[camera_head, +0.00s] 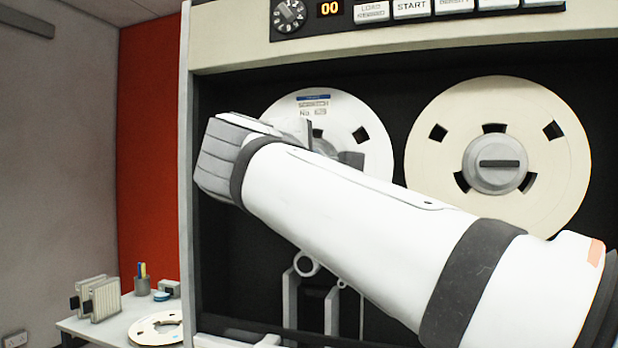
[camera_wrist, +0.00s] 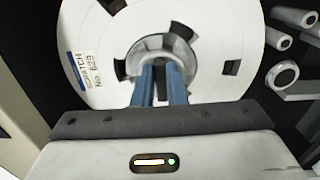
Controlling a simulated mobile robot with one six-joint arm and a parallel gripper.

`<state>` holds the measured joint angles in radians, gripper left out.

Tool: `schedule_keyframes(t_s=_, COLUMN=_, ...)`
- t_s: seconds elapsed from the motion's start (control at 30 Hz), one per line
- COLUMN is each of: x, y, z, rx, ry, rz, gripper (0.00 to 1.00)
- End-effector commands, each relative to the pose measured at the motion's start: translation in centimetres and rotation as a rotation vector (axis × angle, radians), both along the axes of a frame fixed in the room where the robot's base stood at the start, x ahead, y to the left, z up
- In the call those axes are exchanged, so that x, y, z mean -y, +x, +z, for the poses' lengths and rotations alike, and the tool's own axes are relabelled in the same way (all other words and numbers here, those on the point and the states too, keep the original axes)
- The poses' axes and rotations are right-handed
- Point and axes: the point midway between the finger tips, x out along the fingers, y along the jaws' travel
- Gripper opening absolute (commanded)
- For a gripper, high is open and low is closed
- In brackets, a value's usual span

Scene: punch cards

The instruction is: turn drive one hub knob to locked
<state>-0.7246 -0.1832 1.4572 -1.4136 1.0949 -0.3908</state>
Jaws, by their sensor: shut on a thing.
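The left tape reel (camera_head: 347,108) is white with a blue-striped label, and it fills the top of the wrist view (camera_wrist: 97,38). Its grey hub knob (camera_wrist: 178,50) shows in the wrist view between and behind my fingers. My gripper (camera_wrist: 160,72) has both blue fingers at the hub, shut on the knob's dark raised bar. The bar appears upright in the wrist view; its lock state cannot be read. In the head view my arm hides most of this hub. The right reel (camera_head: 440,110) has a grey hub knob (camera_head: 497,163) with its dark bar lying level.
A control panel with a dial (camera_head: 289,16) and buttons (camera_head: 411,8) runs above the reels. Rollers (camera_wrist: 286,75) stick out beside the left reel. A side table (camera_head: 110,325) at lower left carries a loose reel (camera_head: 140,329) and a pen cup (camera_head: 143,286).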

Motion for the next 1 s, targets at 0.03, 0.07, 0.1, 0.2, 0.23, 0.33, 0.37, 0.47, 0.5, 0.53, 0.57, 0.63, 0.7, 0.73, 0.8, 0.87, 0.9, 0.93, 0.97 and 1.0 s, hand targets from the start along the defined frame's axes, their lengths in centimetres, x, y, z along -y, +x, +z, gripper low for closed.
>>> schedule_keyframes(t_s=0.03, x=0.0, y=0.01, z=-0.29, rx=0.003, ry=0.014, rz=-0.001, gripper=0.0)
schedule_keyframes(t_s=0.07, x=0.01, y=0.01, z=-0.27, rx=0.006, ry=0.021, rz=-0.001, gripper=0.0)
schedule_keyframes(t_s=0.1, x=0.01, y=0.01, z=-0.26, rx=0.009, ry=0.03, rz=-0.001, gripper=0.0)
schedule_keyframes(t_s=0.2, x=0.01, y=0.01, z=-0.24, rx=0.013, ry=0.044, rz=-0.001, gripper=0.0)
schedule_keyframes(t_s=0.23, x=0.01, y=0.01, z=-0.23, rx=0.014, ry=0.047, rz=-0.001, gripper=0.0)
schedule_keyframes(t_s=0.33, x=0.0, y=0.01, z=-0.2, rx=0.016, ry=0.052, rz=-0.001, gripper=0.0)
schedule_keyframes(t_s=0.37, x=0.0, y=0.01, z=-0.19, rx=0.016, ry=0.053, rz=-0.001, gripper=0.0)
schedule_keyframes(t_s=0.47, x=0.0, y=0.01, z=-0.18, rx=0.016, ry=0.053, rz=-0.001, gripper=0.0)
schedule_keyframes(t_s=0.5, x=0.0, y=0.01, z=-0.18, rx=0.016, ry=0.053, rz=-0.001, gripper=0.0)
schedule_keyframes(t_s=0.53, x=0.0, y=0.01, z=-0.18, rx=0.016, ry=0.053, rz=-0.001, gripper=0.0)
schedule_keyframes(t_s=0.57, x=0.0, y=0.01, z=-0.18, rx=0.016, ry=0.053, rz=-0.001, gripper=0.0)
schedule_keyframes(t_s=0.63, x=0.0, y=0.01, z=-0.19, rx=0.016, ry=0.052, rz=-0.001, gripper=0.0)
schedule_keyframes(t_s=0.7, x=0.01, y=0.02, z=-0.2, rx=0.016, ry=0.052, rz=-0.001, gripper=0.15)
schedule_keyframes(t_s=0.73, x=0.01, y=0.02, z=-0.19, rx=0.016, ry=0.052, rz=-0.001, gripper=0.17)
schedule_keyframes(t_s=0.8, x=0.0, y=0.01, z=-0.17, rx=0.016, ry=0.052, rz=-0.001, gripper=0.23)
schedule_keyframes(t_s=0.87, x=0.0, y=0.01, z=-0.16, rx=0.017, ry=0.051, rz=-0.001, gripper=0.28)
schedule_keyframes(t_s=0.9, x=0.0, y=0.01, z=-0.15, rx=0.017, ry=0.051, rz=-0.001, gripper=0.31)
schedule_keyframes(t_s=0.93, x=0.0, y=0.01, z=-0.14, rx=0.017, ry=0.051, rz=-0.001, gripper=0.34)
schedule_keyframes(t_s=0.97, x=0.01, y=0.01, z=-0.14, rx=0.017, ry=0.051, rz=-0.001, gripper=0.34)
schedule_keyframes(t_s=1.0, x=0.01, y=0.01, z=-0.13, rx=0.017, ry=0.051, rz=-0.001, gripper=0.34)
